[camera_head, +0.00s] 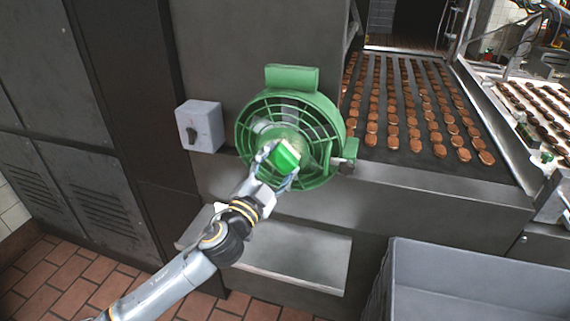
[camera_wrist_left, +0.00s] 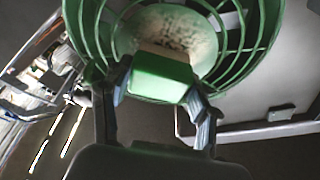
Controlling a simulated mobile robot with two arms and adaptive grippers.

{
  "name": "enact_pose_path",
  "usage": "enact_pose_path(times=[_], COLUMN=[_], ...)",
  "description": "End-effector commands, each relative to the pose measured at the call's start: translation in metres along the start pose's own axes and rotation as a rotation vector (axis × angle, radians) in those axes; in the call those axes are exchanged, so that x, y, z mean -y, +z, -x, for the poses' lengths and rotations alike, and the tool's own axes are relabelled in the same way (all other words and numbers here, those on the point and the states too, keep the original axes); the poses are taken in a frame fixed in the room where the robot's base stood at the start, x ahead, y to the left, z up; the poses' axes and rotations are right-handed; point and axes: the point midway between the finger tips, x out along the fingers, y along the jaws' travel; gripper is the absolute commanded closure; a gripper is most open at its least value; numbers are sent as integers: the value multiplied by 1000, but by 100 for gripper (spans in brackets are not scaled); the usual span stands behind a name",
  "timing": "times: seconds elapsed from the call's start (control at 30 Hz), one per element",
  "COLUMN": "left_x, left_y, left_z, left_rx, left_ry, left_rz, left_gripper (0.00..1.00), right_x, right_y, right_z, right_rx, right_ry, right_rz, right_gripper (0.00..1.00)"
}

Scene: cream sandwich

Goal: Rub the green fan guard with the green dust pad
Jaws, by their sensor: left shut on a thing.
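The green fan guard (camera_head: 262,111) is a round cage of ribs on the machine front, with a green block on top. In the left wrist view the guard (camera_wrist_left: 232,68) fills the upper part, and its hub (camera_wrist_left: 170,28) shows a pale, dusty patch. My left gripper (camera_head: 278,160) is shut on the green dust pad (camera_head: 286,155) in front of the guard's middle. In the left wrist view the pad (camera_wrist_left: 160,77) sits between both fingers, its pale face toward the dusty hub. I cannot tell whether the pad touches the guard. My right gripper is not in view.
A grey switch box (camera_head: 200,127) is left of the guard. A conveyor with rows of brown biscuits (camera_head: 420,110) runs behind right. A metal shelf (camera_head: 300,258) lies below, and a grey bin (camera_head: 480,283) stands at the lower right. A small valve (camera_head: 349,150) is right of the guard.

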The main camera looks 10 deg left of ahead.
Motion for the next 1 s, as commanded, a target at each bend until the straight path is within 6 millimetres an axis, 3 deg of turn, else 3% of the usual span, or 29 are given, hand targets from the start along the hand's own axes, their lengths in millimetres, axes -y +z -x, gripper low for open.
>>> enact_pose_path(times=[0.73, 1.0], left_x=[36, 45], left_y=[36, 29], left_z=[9, 7], left_rx=[5, 2], left_ry=[-2, -2], left_rz=[-2, 1], left_gripper=[65, 65], right_x=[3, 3], right_y=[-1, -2], right_z=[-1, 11], right_rx=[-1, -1], right_ry=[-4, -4], right_rz=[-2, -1], right_gripper=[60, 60])
